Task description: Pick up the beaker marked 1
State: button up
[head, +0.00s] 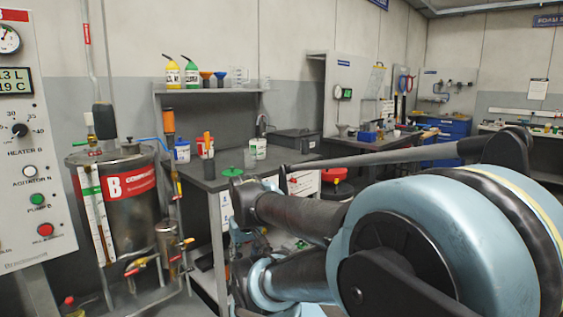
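No beaker with a readable 1 shows in the head view. Clear, beaker-like glassware (239,77) stands on the shelf above the grey bench, at its right end; it is too small to read any mark. My blue-and-black arm fills the lower right and hides part of the bench and the floor behind it. I cannot make out my gripper or its fingertips.
The grey bench (240,178) carries blue-labelled and red-labelled tubs and a dark box (295,141). The shelf (200,91) holds yellow and green bottles and funnels. A steel tank (130,215) with valves and a control panel (22,150) stand at left.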

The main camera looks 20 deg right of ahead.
aim_at(251, 154)
jog(key=z, duration=0.35)
jog(key=k, duration=1.3)
jog(key=z, duration=0.4)
jog(key=i, duration=0.55)
jog(key=z, duration=0.6)
jog(key=i, duration=1.05)
jog(key=u, duration=0.55)
jog(key=i, duration=0.5)
jog(key=u, duration=0.4)
